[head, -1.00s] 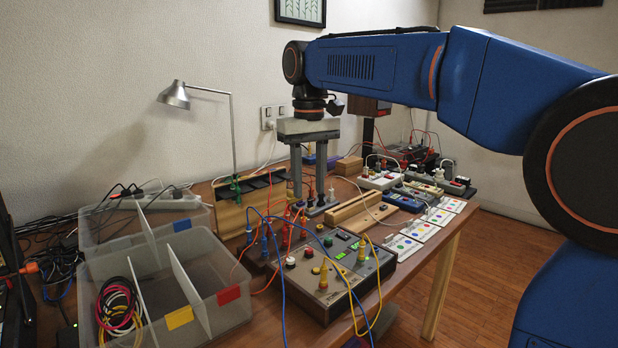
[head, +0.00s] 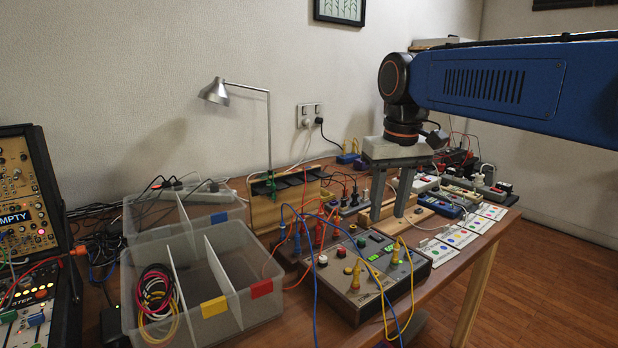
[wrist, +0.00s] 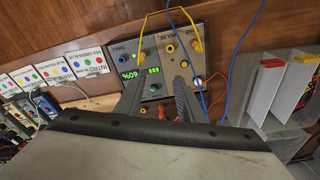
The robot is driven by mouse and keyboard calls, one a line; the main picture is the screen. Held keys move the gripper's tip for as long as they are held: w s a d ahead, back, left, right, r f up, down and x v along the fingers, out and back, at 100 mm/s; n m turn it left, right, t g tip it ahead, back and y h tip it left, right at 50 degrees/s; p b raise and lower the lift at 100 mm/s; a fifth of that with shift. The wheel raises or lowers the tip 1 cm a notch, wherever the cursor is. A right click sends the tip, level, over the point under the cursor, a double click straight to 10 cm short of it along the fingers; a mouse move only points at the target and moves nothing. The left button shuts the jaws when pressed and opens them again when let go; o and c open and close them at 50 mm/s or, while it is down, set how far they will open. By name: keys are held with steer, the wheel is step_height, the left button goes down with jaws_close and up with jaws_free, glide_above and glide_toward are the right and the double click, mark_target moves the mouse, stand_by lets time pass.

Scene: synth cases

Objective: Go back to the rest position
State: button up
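My gripper (head: 388,214) is over the workbench (head: 452,272), behind the grey control box (head: 340,297) in the head view. Its two grey fingers stand apart with nothing between them. In the wrist view the fingers (wrist: 156,90) point toward the control box (wrist: 172,38), whose green display and knobs show beyond the tips. I cannot tell the exact height of the fingertips above the bench. My blue arm reaches in from the right.
A clear divided bin (head: 225,318) with coiled cables (head: 155,295) stands at front left. A desk lamp (head: 268,140), wooden block (head: 425,203), label cards (head: 458,236) and power strips crowd the bench. Blue and yellow leads loop over the control box. A synth rack (head: 22,200) stands far left.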

steer(key=s+d+f+m+t, duration=0.1)
steer(key=s+d+f, duration=0.5)
steer(key=s+f, duration=0.4)
steer(key=s+d+f+m+t, duration=0.1)
steer(key=s+d+f+t, duration=0.1)
steer(key=s+d+f, duration=0.4)
steer(key=s+f, duration=0.4)
steer(key=shift+s+f+m, duration=0.15)
steer(key=shift+m, duration=0.25)
